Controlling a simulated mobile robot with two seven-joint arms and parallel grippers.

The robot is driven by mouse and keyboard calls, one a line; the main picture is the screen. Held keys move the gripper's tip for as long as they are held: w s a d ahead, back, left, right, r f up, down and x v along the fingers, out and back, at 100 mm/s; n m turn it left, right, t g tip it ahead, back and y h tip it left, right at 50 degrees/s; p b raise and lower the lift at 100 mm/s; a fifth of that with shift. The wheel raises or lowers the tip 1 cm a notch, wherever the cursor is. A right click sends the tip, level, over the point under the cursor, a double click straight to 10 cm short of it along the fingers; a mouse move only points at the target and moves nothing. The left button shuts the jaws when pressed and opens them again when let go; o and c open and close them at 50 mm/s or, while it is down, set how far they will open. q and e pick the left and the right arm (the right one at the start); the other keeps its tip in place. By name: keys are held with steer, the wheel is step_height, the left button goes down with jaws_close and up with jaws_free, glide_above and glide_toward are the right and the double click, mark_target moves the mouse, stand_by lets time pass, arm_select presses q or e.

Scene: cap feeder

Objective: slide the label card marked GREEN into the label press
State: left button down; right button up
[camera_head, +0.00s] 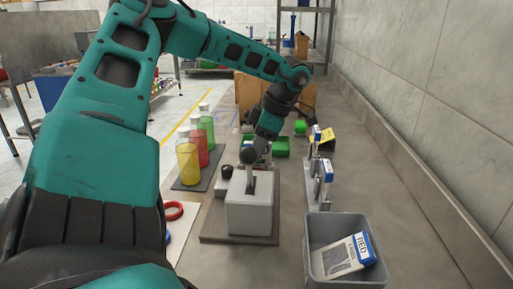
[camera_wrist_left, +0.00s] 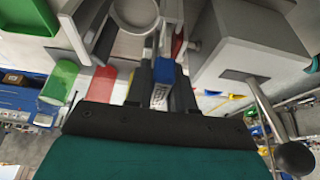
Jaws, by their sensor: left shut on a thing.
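My left gripper (camera_wrist_left: 164,72) is shut on a label card (camera_wrist_left: 159,96) with a blue end and a white printed face; its wording is too small to read. In the head view, my left arm reaches over the table and down behind the label press, a pale grey box (camera_head: 249,212) with a lever. The fingers and held card are mostly hidden there. The press housing (camera_wrist_left: 245,45) appears right of the card in the wrist view, apart from it. A round grey part (camera_wrist_left: 135,14) is ahead and left. My right gripper is not in view.
A grey bin (camera_head: 315,262) at the front right holds a card marked RED (camera_head: 347,256). Another blue-ended card (camera_head: 326,172) stands in a rack behind it. Yellow (camera_head: 187,165), red (camera_head: 201,150) and green (camera_head: 208,130) bottles stand left of the press. The wall bounds the right.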

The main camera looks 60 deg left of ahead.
arm_select(q)
steer(key=shift+f, duration=0.35)
steer(key=c, duration=0.9)
jaws_free()
steer(key=shift+c, duration=0.3)
steer(key=c, duration=0.3)
steer(key=shift+r, duration=0.2)
